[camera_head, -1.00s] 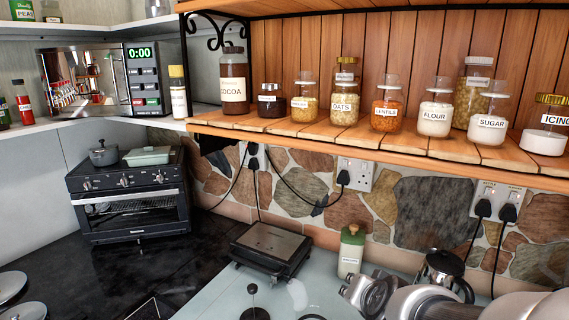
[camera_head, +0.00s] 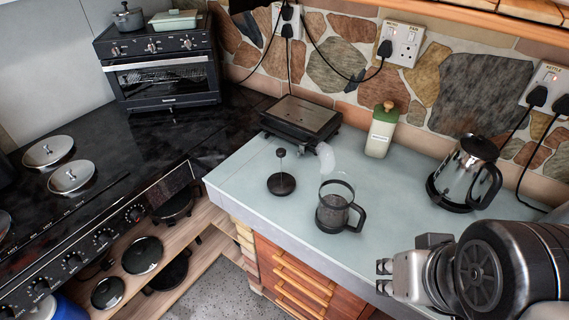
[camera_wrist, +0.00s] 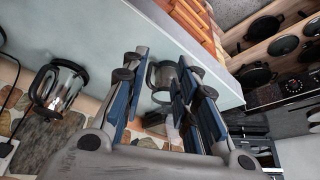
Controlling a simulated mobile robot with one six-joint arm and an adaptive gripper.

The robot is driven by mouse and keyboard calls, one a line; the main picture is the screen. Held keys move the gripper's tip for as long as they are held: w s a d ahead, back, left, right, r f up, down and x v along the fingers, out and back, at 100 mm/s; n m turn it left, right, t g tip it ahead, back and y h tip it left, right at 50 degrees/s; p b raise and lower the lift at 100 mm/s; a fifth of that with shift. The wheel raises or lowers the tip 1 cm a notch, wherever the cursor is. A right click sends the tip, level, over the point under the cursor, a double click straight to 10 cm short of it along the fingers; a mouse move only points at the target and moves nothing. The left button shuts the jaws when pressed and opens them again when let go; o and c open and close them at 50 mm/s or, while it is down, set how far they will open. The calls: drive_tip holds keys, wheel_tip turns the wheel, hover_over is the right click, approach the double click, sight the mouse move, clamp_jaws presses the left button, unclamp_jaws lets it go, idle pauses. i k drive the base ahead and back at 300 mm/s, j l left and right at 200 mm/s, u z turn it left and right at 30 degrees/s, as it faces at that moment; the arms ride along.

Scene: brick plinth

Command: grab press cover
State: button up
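The press cover (camera_head: 282,183), a black disc with a thin upright rod and small knob, rests on the pale counter (camera_head: 236,172). The glass press jug (camera_head: 333,211), with a dark base and handle, stands right of it and apart from it. My gripper (camera_head: 384,277) is at the counter's front edge, right of the jug and farther from the cover. In the wrist view, my gripper (camera_wrist: 158,68) has its blue-padded fingers spread with nothing held. The jug (camera_wrist: 161,79) shows beyond and between them. I cannot make out the cover there.
A black-framed grill (camera_head: 301,117) and green-lidded canister (camera_head: 382,130) stand at the back. A glass kettle (camera_head: 465,174) stands on the right. The black hob (camera_head: 100,165) is left. The counter in front of the cover is clear.

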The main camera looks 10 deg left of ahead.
sight(279, 187)
drive_tip(key=i+j, duration=0.15)
drive_tip(key=j, duration=0.15)
drive_tip(key=i+j+z, duration=0.15)
drive_tip(key=i+j, duration=0.2)
drive_tip(key=j, duration=0.3)
drive_tip(key=i+j+z, duration=0.15)
drive_tip(key=j, duration=0.2)
drive_tip(key=i+j, duration=0.15)
drive_tip(key=j, duration=0.2)
drive_tip(key=l+z, duration=0.05)
